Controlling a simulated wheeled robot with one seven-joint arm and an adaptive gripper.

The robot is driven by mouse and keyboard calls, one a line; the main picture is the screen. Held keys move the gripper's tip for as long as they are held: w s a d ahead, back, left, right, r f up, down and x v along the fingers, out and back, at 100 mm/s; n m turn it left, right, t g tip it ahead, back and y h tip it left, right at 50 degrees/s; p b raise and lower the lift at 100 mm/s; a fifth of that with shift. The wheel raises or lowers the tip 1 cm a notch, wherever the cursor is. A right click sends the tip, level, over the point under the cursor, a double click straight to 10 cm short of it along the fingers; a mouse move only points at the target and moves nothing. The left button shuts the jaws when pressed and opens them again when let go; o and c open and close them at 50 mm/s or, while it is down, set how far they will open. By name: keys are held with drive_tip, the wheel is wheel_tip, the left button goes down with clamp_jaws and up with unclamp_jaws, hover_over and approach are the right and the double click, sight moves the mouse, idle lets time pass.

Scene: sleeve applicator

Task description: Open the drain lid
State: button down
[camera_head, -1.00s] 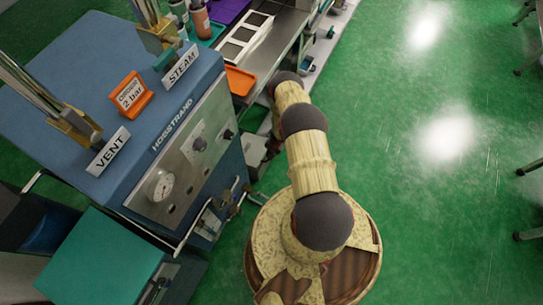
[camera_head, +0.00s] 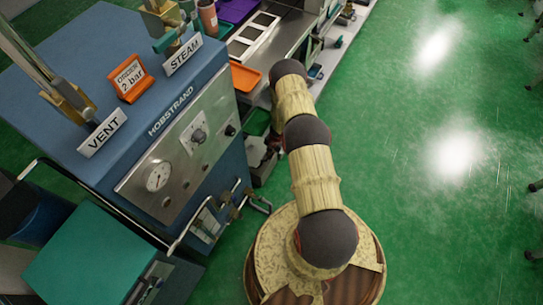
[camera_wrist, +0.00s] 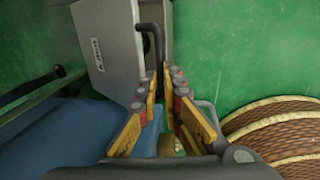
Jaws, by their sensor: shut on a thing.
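My gripper (camera_wrist: 164,75), with yellow fingers, is shut on this handle. I cannot tell how far the lid stands open. In the head view, my gripper is mostly hidden near a low grey box (camera_head: 262,168) beside the blue machine.
The blue machine (camera_head: 150,110) with VENT (camera_head: 102,133) and STEAM signs stands left of my arm. Its rail and pipes stick out low at the front. A teal box (camera_head: 95,255) is at the lower left. Green floor (camera_head: 430,220) is free on the right.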

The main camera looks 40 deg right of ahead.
drive_tip(key=shift+w+a+r, duration=0.1)
drive_tip(key=shift+w+r, duration=0.05)
drive_tip(key=shift+w, duration=0.45)
drive_tip(key=shift+w+a+r, duration=0.1)
drive_tip(key=shift+w+r, duration=0.05)
drive_tip(key=shift+w, duration=0.45)
drive_tip(key=c, duration=2.1)
unclamp_jaws()
drive_tip(key=shift+w+a+f, duration=0.1)
drive_tip(key=shift+a, duration=0.1)
drive_tip(key=shift+o, duration=0.9)
drive_tip(key=shift+s+d, duration=0.1)
drive_tip(key=shift+s, duration=0.15)
wheel_tip(320, 180, up, 12)
drive_tip(key=s, duration=0.2)
drive_tip(key=shift+s+d+f, duration=0.25)
drive_tip(key=shift+s+d, duration=0.1)
drive_tip(key=shift+d, duration=0.1)
drive_tip(key=shift+s+f, duration=0.1)
